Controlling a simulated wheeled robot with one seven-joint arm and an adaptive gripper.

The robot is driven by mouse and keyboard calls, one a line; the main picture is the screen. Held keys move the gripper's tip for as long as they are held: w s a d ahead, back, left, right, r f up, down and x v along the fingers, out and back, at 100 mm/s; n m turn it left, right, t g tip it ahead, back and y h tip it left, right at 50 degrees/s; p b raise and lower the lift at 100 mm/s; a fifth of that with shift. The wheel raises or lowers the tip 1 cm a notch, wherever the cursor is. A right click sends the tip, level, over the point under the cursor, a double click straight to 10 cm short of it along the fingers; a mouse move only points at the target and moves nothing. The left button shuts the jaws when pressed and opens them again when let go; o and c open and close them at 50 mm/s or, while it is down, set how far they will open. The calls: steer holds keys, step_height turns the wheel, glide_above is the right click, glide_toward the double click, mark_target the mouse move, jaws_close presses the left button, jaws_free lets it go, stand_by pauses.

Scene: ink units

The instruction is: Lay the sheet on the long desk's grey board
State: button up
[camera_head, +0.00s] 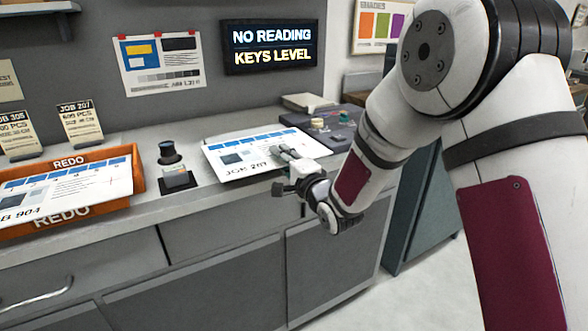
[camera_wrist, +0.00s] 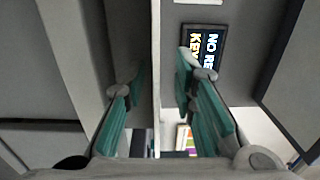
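A white sheet (camera_head: 245,160) with blue blocks, marked JOB 207, is over the long desk's top (camera_head: 205,130) near the front edge. My gripper (camera_head: 285,172) is at the sheet's front edge, one finger above it and one below. In the wrist view, my gripper (camera_wrist: 160,66) has its teal fingers spread, with a thin pale strip (camera_wrist: 155,75), probably the sheet edge-on, between them and a gap on each side. I cannot make out the grey board; it may be hidden under the sheet. Whether the sheet touches the desk is unclear.
An orange REDO tray (camera_head: 137,165) with a JOB 904 sheet (camera_head: 70,190) stands left. A small dark-topped device (camera_head: 175,178) is between tray and sheet. A dark console (camera_head: 340,135) with knobs lies right. A lit sign (camera_head: 270,46) hangs behind.

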steer(key=v, duration=1.1)
steer(key=shift+s+d, duration=0.25)
steer(key=shift+s, duration=0.05)
